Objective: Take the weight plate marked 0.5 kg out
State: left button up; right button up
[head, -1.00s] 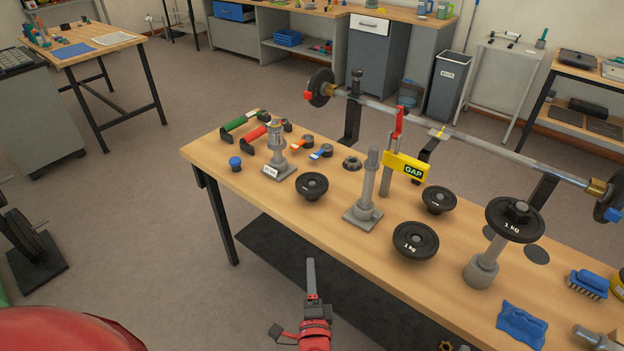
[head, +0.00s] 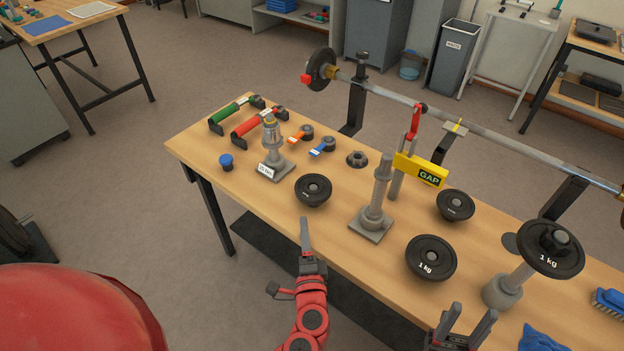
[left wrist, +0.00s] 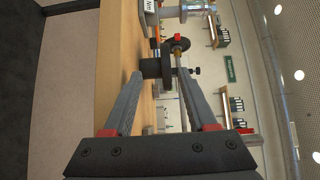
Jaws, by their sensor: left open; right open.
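A small black plate (head: 313,188) sits near the front edge of the table; its marking is too small to read. Another small black plate (head: 455,204) lies further right, also unreadable. A larger plate marked 1 kg (head: 431,272) lies near the front, and another 1 kg plate (head: 548,262) sits atop a tilted grey post. My left gripper (head: 305,232) is open and empty, below and apart from the nearest small plate. My right gripper (head: 463,322) is open and empty at the front edge.
A bare grey post (head: 380,190) and a labelled post (head: 270,145) stand on the table (head: 345,240). A yellow GAP sign (head: 420,170) and a long barbell (head: 480,135) are behind. Red and green handles (head: 258,123) lie at the left.

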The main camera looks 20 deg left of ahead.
aim_at(300, 187)
pick_arm(q)
jog(key=w+a, duration=0.1)
jog(key=w+r+p, duration=0.1)
jog(key=w, duration=0.1)
jog(key=shift+a, duration=0.4)
jog(key=x, duration=0.2)
jog(key=p+x, duration=0.1)
jog(key=x, duration=0.1)
jog(key=p+x, duration=0.1)
jog(key=x, duration=0.1)
jog(key=shift+w+f, duration=0.3)
jog(key=shift+f, duration=0.05)
jog(key=x, duration=0.1)
jog(key=p+x, duration=0.1)
jog(key=x, duration=0.1)
jog(key=p+x, duration=0.1)
jog(key=x, duration=0.1)
jog(key=shift+d+r, duration=0.2)
jog(key=shift+r, duration=0.15)
jog(key=shift+w+a+f, duration=0.1)
jog(key=shift+w+a, duration=0.15)
jog(key=shift+w, duration=0.25)
grip_shut()
